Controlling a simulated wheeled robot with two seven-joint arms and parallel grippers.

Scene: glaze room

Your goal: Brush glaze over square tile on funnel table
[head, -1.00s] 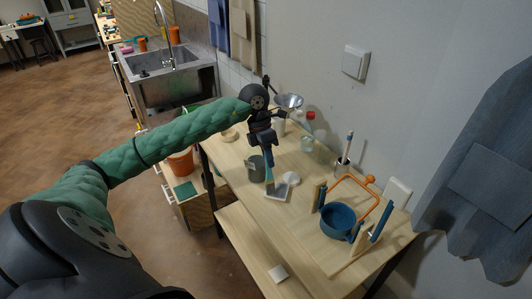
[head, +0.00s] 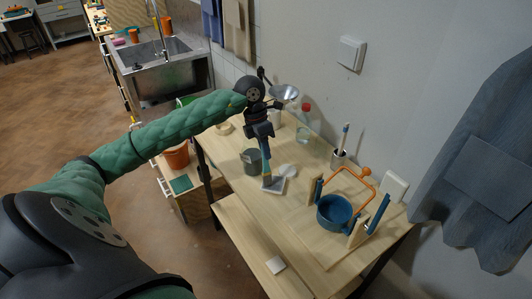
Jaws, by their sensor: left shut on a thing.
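The funnel table (head: 225,170) is a light wooden table along the wall, with a metal funnel (head: 285,92) at its far end. A pale square tile (head: 279,187) lies on it, left of the middle. My left gripper (head: 264,146) points down above the tile, shut on a brush (head: 266,168) with a blue part showing below the jaws. The brush hangs nearly upright. Its dark tip is over or on the tile; I cannot tell whether it touches. The brush's upper end is hidden by the gripper. My right gripper is not in view.
A grey-green cup (head: 252,161) stands just behind the tile, near a small white round thing (head: 288,170). A blue pot (head: 335,211) within an orange-handled stand is to the right. A clear bottle (head: 302,130) and a holder (head: 339,159) stand by the wall.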

